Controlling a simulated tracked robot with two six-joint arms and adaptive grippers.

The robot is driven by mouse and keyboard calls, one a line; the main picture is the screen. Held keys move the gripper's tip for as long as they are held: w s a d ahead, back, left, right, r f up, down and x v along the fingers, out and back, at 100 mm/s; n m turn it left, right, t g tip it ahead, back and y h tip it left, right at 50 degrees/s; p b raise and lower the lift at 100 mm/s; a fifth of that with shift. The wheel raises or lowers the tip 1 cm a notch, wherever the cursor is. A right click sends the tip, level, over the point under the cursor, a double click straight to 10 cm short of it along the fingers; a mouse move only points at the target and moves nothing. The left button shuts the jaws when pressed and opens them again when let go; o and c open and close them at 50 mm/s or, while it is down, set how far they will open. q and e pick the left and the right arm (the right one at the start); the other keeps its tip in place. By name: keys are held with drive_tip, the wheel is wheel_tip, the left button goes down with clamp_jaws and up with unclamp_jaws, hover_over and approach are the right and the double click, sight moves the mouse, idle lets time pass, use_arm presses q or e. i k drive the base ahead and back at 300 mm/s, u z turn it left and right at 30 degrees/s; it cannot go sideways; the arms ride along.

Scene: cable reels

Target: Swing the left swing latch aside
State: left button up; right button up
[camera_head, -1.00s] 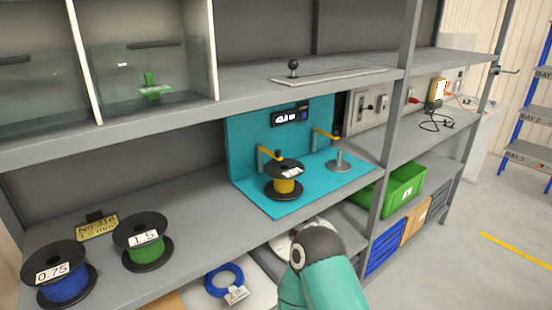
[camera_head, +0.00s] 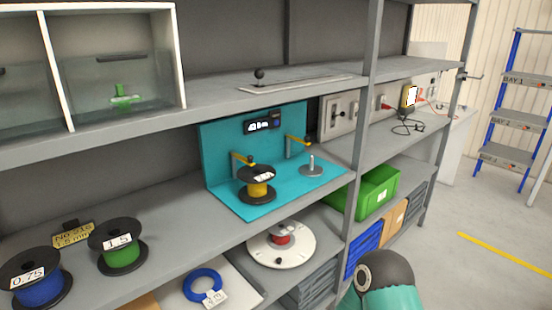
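A turquoise stand (camera_head: 222,148) with a back panel and base sits on the middle shelf. Two yellow swing latches show on it: the left swing latch (camera_head: 238,158) reaches over a black reel with yellow cable (camera_head: 258,188), and the right swing latch (camera_head: 297,140) is above an empty grey spindle (camera_head: 311,168). The yellow reel stands upright on the left side of the base. A teal and black part of my arm shows at the bottom right. Neither gripper is in view.
Reels of blue cable (camera_head: 42,288) and green cable (camera_head: 122,256) stand at the left of the shelf. A white turntable (camera_head: 288,250) with a red reel, a blue coil (camera_head: 203,286) and a green crate (camera_head: 377,190) are lower down. A ladder (camera_head: 512,110) stands at right.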

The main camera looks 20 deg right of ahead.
sight(250, 161)
drive_tip(key=u, duration=1.3)
drive_tip(key=i, duration=0.1)
drive_tip(key=z, duration=2.7)
drive_tip(key=k, duration=0.65)
drive_tip(key=u, duration=0.45)
drive_tip(key=i, duration=1.05)
drive_tip(key=u, duration=1.75)
